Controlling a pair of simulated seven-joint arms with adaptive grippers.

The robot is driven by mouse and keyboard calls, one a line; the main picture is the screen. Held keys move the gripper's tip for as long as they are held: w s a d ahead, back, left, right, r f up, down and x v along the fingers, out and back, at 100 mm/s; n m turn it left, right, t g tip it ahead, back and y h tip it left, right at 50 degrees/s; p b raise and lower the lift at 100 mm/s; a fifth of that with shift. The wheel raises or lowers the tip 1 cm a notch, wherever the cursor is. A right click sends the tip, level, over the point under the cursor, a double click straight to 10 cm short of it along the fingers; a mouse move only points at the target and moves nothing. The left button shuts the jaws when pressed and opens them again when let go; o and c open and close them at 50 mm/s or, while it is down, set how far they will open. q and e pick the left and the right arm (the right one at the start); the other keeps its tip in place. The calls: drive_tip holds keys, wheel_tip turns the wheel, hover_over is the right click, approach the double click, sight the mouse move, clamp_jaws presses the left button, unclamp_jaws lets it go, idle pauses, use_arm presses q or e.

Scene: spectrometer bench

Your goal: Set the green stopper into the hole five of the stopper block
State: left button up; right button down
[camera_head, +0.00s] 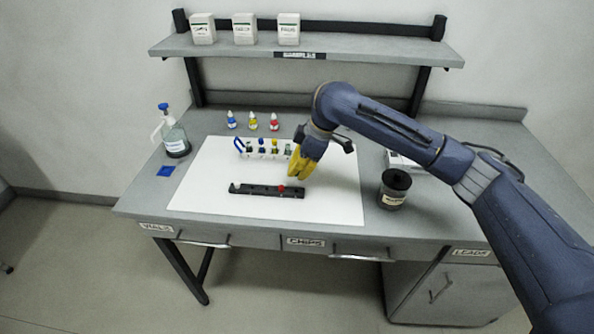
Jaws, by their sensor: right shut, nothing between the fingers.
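The black stopper block (255,190) lies on the white mat (205,180). A red stopper (282,188) stands in it toward its right end, and a dark raised piece shows at its left end. Behind it a small pale rack (252,154) holds several vials with coloured tops, blue and yellow among them. A greenish spot (287,147) shows at its right end, too small to tell for sure as the green stopper. My right gripper (297,177), with yellow fingers, is shut and empty, pointing down just behind and right of the red stopper. My left gripper is out of view.
Three small dropper bottles (253,122) stand behind the mat. The mat's left and front parts are clear.

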sight(293, 191)
drive_tip(key=shift+f, duration=0.1)
drive_tip(key=shift+f, duration=2.3)
drive_tip(key=shift+f, duration=0.85)
drive_tip(key=shift+r, duration=0.1)
drive_tip(key=shift+r, duration=0.45)
drive_tip(key=shift+f, duration=0.55)
idle(0.5)
drive_tip(key=shift+r, duration=0.2)
drive_tip(key=shift+r, duration=0.35)
